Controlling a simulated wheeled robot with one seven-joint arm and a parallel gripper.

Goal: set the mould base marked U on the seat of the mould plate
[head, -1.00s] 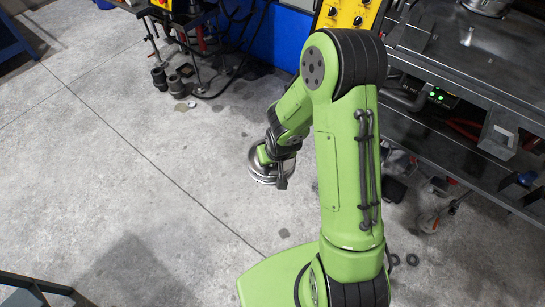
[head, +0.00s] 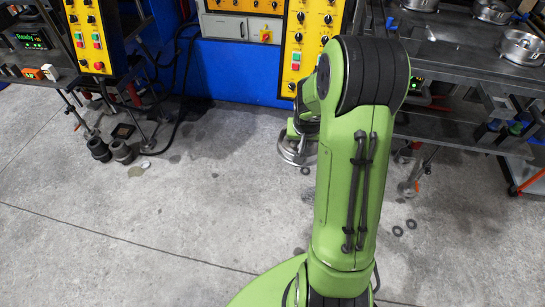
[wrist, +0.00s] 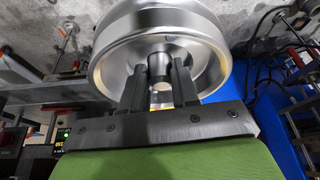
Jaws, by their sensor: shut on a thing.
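A round silver metal mould part (wrist: 108,38) fills the top of the wrist view. My gripper (wrist: 160,85) is shut on its central post, with a dark finger on each side. In the head view the same silver part (head: 291,158) hangs above the floor, partly hidden by my green arm. My gripper (head: 300,138) is mostly hidden there too. I cannot read any U mark on the held part. I cannot make out the mould plate or its seat in these views.
Blue and yellow control cabinets (head: 242,52) stand ahead. A dark bench (head: 455,55) at the right bears several silver round parts (head: 522,46). Dark cylinders (head: 120,150) stand on the floor at the left. The concrete floor in front is open.

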